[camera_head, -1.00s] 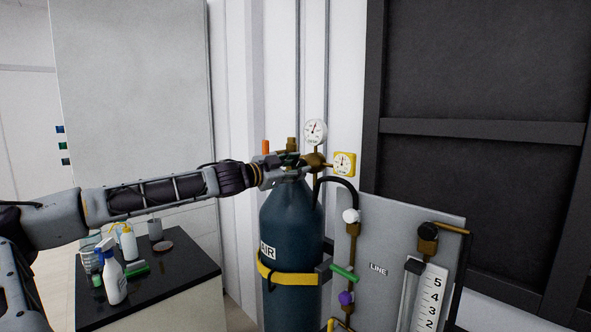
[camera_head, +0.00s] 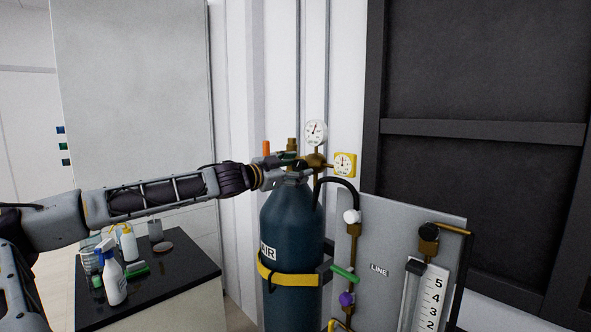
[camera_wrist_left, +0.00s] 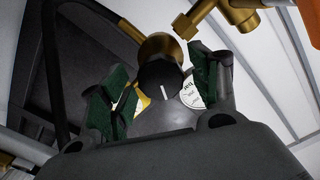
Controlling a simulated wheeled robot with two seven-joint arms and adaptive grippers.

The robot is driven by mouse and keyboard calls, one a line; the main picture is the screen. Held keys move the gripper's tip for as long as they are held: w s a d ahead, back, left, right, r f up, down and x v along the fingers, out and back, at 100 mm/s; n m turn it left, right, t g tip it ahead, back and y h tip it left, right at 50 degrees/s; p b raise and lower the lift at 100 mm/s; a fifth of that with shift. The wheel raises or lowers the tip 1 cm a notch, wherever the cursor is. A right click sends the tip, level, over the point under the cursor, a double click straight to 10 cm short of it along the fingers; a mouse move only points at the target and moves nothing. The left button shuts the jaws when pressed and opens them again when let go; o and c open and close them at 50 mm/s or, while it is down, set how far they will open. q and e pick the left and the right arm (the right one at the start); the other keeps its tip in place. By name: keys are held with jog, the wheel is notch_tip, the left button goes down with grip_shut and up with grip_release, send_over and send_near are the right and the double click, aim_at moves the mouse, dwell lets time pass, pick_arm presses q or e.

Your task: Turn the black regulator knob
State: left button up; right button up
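The black regulator knob (camera_wrist_left: 160,79) is a round knob with a white mark, in the middle of the left wrist view, in front of the brass regulator body. My left gripper (camera_wrist_left: 162,85) has its two green-padded fingers on either side of the knob. Narrow gaps show between knob and pads, with the gauges visible through them. In the head view my left gripper (camera_head: 287,163) reaches from the left to the brass regulator (camera_head: 315,160) above the dark blue air cylinder (camera_head: 290,220); it hides the knob there. My right gripper is not in view.
A white gauge (camera_head: 316,131) and a yellow gauge (camera_head: 345,164) sit close to the gripper. A grey panel (camera_head: 385,235) with valves and a flow meter stands at the right. A black-topped bench (camera_head: 180,283) with bottles is below my left arm.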

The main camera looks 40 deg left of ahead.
pick_arm(q)
jog(key=shift+s+a+r, duration=0.1)
jog(key=shift+s, duration=1)
jog(key=s, duration=0.9)
jog(key=shift+s+a, duration=0.35)
jog(key=shift+a, duration=0.05)
